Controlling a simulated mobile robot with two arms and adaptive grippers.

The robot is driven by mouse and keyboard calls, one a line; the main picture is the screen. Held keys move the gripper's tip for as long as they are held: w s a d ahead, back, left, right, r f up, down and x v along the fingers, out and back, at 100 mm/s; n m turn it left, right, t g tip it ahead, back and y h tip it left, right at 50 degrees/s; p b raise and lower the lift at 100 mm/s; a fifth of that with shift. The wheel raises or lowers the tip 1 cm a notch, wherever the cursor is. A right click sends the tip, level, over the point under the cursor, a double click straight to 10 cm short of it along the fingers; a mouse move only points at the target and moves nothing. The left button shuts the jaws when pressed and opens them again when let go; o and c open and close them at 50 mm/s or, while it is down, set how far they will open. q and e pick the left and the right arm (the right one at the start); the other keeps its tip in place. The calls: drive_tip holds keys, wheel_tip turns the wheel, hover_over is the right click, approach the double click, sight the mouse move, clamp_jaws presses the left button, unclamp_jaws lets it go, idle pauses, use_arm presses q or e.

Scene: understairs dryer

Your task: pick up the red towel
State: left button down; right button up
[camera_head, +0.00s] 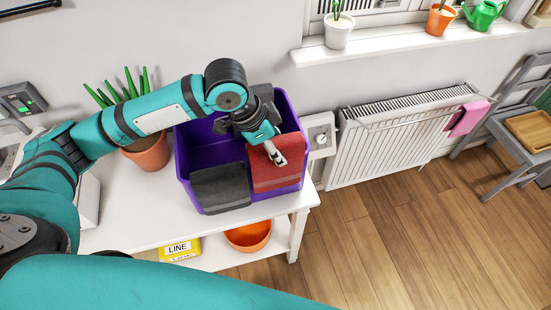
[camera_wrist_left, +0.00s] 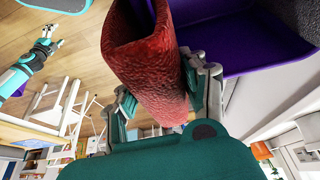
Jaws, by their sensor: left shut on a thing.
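The red towel (camera_head: 274,171) hangs over the front rim of a purple bin (camera_head: 190,148) on the white table, at the bin's right side. A dark grey towel (camera_head: 220,190) hangs over the same rim to its left. My left gripper (camera_head: 278,157) is shut on the red towel at its upper part, by the rim. In the left wrist view the red towel (camera_wrist_left: 150,65) fills the middle, between the two fingers (camera_wrist_left: 160,95), with the purple bin beside it.
The white table (camera_head: 135,215) also bears a potted plant (camera_head: 148,150) left of the bin. An orange bowl (camera_head: 248,236) and a yellow box (camera_head: 180,250) are on its lower shelf. A radiator (camera_head: 390,140) with a pink cloth (camera_head: 467,118) stands to the right. The wooden floor is clear in front.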

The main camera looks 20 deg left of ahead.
use_arm(q)
wheel_tip(320, 180, up, 23)
drive_tip(key=shift+f, duration=0.2)
